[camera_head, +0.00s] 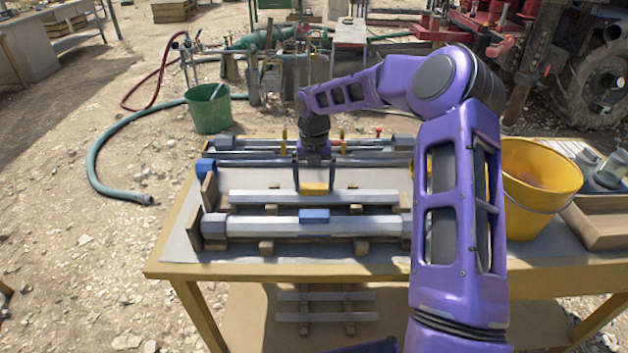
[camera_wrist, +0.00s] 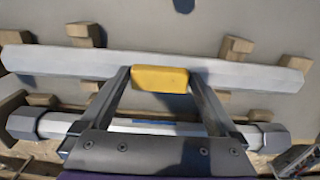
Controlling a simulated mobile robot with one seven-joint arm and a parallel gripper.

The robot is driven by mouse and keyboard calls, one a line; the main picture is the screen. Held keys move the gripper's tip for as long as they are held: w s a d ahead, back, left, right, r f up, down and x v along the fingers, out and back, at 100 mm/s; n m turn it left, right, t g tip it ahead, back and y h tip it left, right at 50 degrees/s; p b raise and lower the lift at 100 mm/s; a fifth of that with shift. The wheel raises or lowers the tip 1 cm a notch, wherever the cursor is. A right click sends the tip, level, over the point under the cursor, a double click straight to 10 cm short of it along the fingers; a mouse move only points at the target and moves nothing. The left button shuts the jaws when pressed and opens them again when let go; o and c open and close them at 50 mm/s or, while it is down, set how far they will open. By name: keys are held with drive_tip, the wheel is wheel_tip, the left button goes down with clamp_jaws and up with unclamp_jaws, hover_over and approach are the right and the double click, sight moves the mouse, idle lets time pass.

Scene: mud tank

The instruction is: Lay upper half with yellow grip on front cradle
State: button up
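The upper half (camera_head: 250,197) is a long pale metal bar with a yellow grip (camera_head: 315,189) on top. In the wrist view the bar (camera_wrist: 65,62) runs across the picture, and the yellow grip (camera_wrist: 160,78) sits between my fingers. My gripper (camera_head: 314,189) is above the bar, with one finger against each end of the grip. I cannot tell whether the bar hangs clear of the supports below. Nearer the front, wooden cradle blocks (camera_head: 267,247) carry a long pale tube (camera_head: 270,226) with a blue grip (camera_head: 314,214) on top.
More tubes (camera_head: 345,154) lie at the back of the table. Upright wooden boards (camera_head: 209,192) stand at its left. A yellow bucket (camera_head: 540,178) and a wooden tray (camera_head: 600,222) are on the right. The front strip of the tabletop (camera_head: 300,269) is clear.

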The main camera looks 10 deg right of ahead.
sight(313, 185)
wheel_tip(313, 185, up, 13)
drive_tip(key=p, duration=0.1)
idle(0.6)
